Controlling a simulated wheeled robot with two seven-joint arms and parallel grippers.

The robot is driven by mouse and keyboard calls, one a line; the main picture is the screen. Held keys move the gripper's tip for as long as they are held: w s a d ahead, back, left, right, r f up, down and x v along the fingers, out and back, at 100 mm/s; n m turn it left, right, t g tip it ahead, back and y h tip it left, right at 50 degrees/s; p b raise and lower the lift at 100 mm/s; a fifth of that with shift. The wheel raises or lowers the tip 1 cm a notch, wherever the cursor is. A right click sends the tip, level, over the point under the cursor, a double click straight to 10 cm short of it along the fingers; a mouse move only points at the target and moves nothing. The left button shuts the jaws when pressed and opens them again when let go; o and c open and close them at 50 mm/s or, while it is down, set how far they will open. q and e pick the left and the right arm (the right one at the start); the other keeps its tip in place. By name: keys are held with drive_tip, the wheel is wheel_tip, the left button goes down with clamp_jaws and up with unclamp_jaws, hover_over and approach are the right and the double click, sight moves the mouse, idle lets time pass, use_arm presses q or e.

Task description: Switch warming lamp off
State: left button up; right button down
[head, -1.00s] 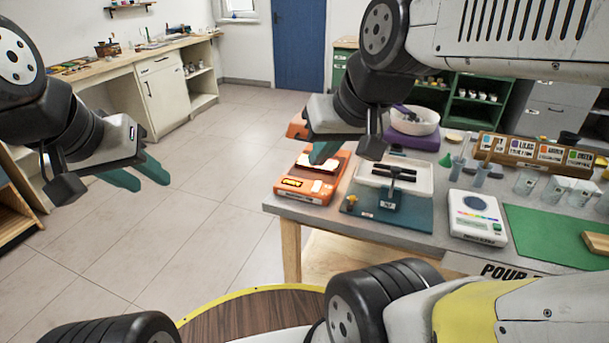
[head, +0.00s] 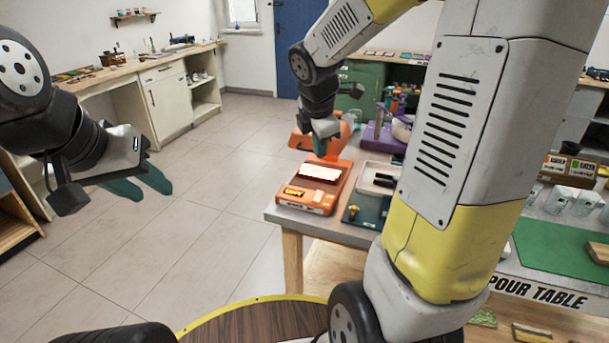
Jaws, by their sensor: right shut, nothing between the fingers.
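The warming lamp appears to be the orange unit (head: 312,199) on the near left corner of the pour table, with a brightly glowing white panel on top. An orange hood-like part (head: 300,142) stands just behind it. My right gripper (head: 321,151), with teal fingers, is shut and empty, pointing down beside this hood part; I cannot tell whether it touches. Small switch details are too small to make out. My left gripper (head: 143,188) is open and empty over the floor at the left, well away from the table.
A white tray (head: 378,168) and a purple stand (head: 380,136) are right of the lamp. My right arm hides much of the table's middle. Cups and a green mat (head: 560,240) lie further right. The floor (head: 190,215) left of the table is clear.

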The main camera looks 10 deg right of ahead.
sight(317, 193)
drive_tip(key=w+f+n, duration=0.7)
drive_tip(key=n, duration=0.2)
drive_tip(key=shift+w+f+h, duration=0.15)
drive_tip(key=shift+w+h, duration=0.15)
drive_tip(key=shift+h, duration=0.1)
drive_tip(key=shift+d, duration=0.1)
drive_tip(key=x, duration=1.4)
drive_tip(key=shift+s+f, duration=0.1)
drive_tip(key=shift+s, duration=0.15)
drive_tip(key=shift+w+d+f, duration=0.15)
drive_tip(key=shift+w+f, duration=0.05)
drive_tip(key=shift+f, duration=0.1)
drive_tip(key=shift+s, duration=0.1)
